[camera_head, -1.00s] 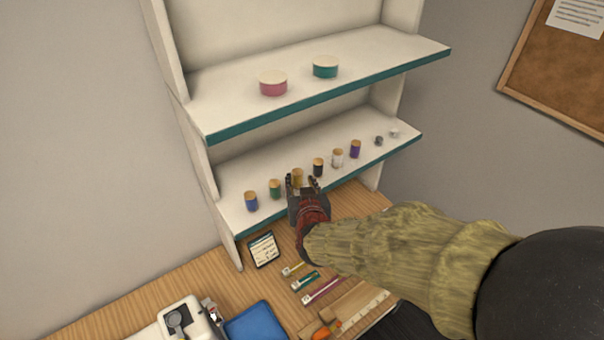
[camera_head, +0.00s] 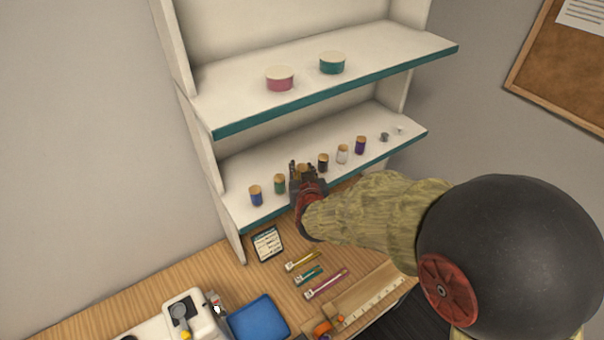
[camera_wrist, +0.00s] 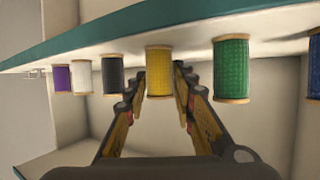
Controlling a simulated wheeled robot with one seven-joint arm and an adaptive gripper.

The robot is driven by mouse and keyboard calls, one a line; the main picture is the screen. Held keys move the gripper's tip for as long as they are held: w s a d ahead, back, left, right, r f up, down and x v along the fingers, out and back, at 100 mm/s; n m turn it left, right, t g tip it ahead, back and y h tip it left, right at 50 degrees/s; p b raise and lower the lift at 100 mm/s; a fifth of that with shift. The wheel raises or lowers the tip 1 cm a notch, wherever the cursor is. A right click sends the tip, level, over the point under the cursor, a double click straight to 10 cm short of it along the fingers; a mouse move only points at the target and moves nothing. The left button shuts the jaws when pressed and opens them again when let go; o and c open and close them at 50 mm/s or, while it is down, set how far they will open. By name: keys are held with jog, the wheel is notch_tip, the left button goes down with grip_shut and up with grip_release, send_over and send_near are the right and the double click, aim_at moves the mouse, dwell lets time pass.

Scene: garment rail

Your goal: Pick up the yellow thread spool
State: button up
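The yellow thread spool (camera_wrist: 159,73) stands upright on the lower shelf, in the middle of a row of spools. In the wrist view, which looks upside down, it lies between the two fingers of my gripper (camera_wrist: 160,88). The fingers are spread, with a gap on each side of the spool. In the head view my gripper (camera_head: 304,168) is at the shelf's front, and only the top of the yellow spool (camera_head: 303,168) shows between the fingers.
A green spool (camera_head: 280,184) and a blue spool (camera_head: 256,195) stand left of it. Black (camera_head: 323,162), white (camera_head: 342,153) and purple (camera_head: 361,145) spools stand right. The upper shelf (camera_head: 370,63) overhangs, holding pink (camera_head: 280,78) and teal (camera_head: 332,63) tins.

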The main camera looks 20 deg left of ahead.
jog(key=c, duration=0.4)
jog(key=shift+r, duration=0.1)
jog(key=shift+c, duration=0.2)
